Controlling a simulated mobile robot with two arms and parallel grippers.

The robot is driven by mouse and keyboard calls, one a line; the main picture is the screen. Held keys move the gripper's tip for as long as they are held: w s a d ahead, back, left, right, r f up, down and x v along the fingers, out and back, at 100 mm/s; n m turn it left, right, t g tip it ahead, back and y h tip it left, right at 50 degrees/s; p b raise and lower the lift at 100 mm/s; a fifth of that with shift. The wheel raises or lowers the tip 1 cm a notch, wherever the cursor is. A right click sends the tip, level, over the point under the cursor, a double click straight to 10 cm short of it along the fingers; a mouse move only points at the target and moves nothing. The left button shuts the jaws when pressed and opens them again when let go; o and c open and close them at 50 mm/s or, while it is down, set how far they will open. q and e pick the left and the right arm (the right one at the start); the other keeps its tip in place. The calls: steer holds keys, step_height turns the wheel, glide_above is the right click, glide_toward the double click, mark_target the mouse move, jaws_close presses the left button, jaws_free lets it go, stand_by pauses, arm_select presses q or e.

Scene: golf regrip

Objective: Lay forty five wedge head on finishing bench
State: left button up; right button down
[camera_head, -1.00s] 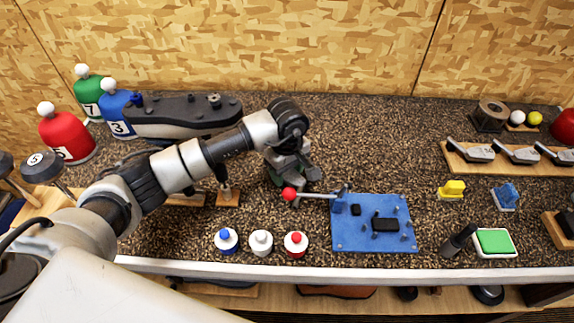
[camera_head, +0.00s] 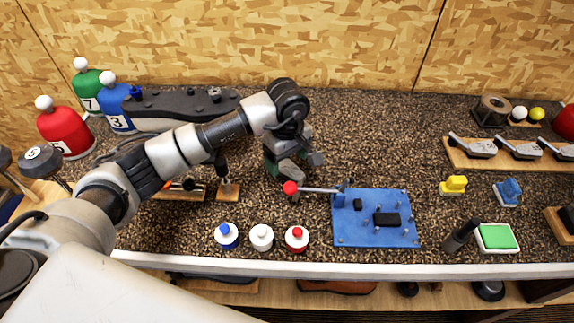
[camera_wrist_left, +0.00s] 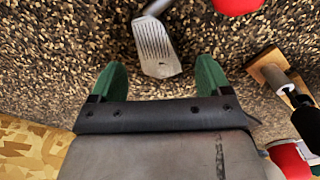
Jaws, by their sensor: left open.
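A grey grooved wedge head (camera_wrist_left: 157,50) appears to lie on the speckled bench top in the left wrist view, its hosel toward the top edge. I cannot read a number on it. My left gripper (camera_wrist_left: 160,76) is open, its green fingertips on either side of the head's lower end with gaps to both. In the head view my left gripper (camera_head: 286,171) hangs over the middle of the bench (camera_head: 350,130), left of the blue board, and largely hides the head. My right gripper is not in view.
A red-knobbed lever (camera_head: 291,188) on the blue board (camera_head: 345,232) is close to the gripper. Several bottles stand along the front edge. A wooden rack (camera_head: 458,158) of club heads is at right. The bench behind the board is clear.

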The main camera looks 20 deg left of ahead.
mark_target(287, 168)
arm_select(q)
step_height(287, 168, up, 9)
steer(key=b, duration=0.2)
steer(key=shift+r, duration=0.15)
